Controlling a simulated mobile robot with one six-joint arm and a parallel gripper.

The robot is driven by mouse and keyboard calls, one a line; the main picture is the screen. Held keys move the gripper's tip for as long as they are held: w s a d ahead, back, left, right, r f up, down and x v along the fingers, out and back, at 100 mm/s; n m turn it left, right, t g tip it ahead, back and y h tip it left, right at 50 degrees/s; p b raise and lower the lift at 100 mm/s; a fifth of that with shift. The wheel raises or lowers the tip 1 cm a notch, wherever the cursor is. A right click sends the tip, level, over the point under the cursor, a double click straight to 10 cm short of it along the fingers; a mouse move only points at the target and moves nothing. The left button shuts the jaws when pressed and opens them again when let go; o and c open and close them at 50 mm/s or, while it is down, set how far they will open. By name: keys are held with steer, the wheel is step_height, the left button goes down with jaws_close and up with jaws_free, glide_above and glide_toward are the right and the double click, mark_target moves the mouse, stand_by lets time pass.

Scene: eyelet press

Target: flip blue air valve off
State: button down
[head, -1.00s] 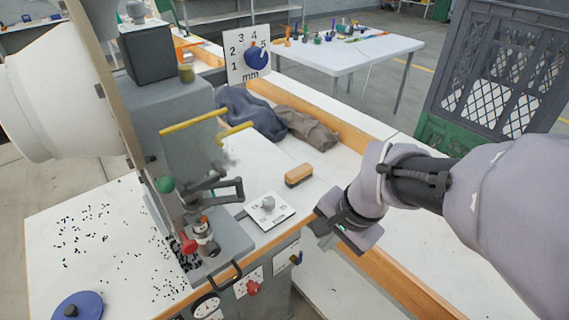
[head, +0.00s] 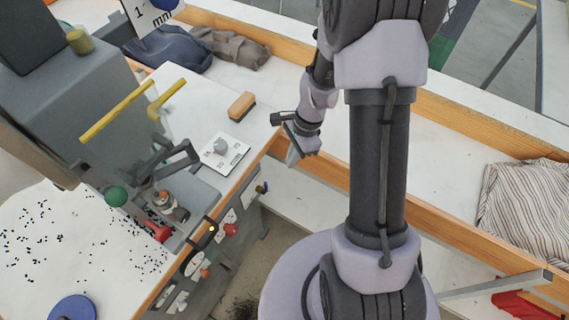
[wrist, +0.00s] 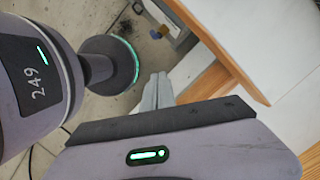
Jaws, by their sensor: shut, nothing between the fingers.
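The blue air valve (head: 262,188) is a small blue handle at the right end of the press cabinet's front panel, below the bench edge. It is small in the head view and I cannot tell its exact angle. In the wrist view a small bluish part beside an olive-grey fitting (wrist: 183,38) shows near the top, and it looks like the valve. My gripper (head: 293,157) is shut and empty, pointing down beside the bench corner, above and to the right of the valve and apart from it. Its closed fingers show in the wrist view (wrist: 157,92).
The wooden bench edge (head: 271,143) runs close to my gripper. Open floor lies in front of the panel.

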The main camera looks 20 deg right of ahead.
steer(key=a+f+b, duration=0.4)
steer(key=a+f, duration=0.1)
steer(key=f, duration=0.2)
steer(key=shift+a+f, duration=0.15)
steer(key=shift+a, duration=0.25)
steer(key=shift+s, duration=0.1)
steer(key=shift+a, duration=0.1)
